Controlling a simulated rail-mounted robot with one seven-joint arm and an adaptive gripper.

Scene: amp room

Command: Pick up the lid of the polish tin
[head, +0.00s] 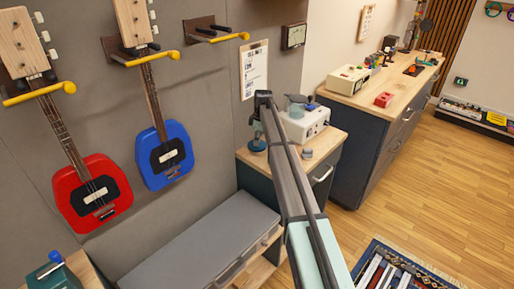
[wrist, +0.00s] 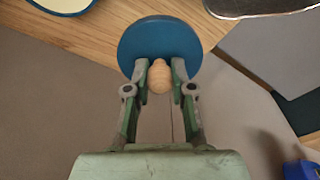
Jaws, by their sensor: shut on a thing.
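The lid (wrist: 160,42) is a round blue disc with a wooden knob (wrist: 160,78), seen in the wrist view. My gripper (wrist: 160,72) is shut on the knob, one finger on each side. The open polish tin (wrist: 62,6) is partly in view at the upper left, with a blue rim and cream-coloured inside; the lid is apart from it. In the head view, my gripper (head: 258,128) is small above the wooden top of a low cabinet, with a blue shape just below it. The lid's exact height above the top is hard to tell.
The low cabinet (head: 322,142) carries a cream device (head: 305,122) close to my arm. A grey wall with a red guitar (head: 90,195) and a blue guitar (head: 165,157) is on the left. A grey bench (head: 195,245) stands in front. Open wooden floor (head: 400,195) lies on the right.

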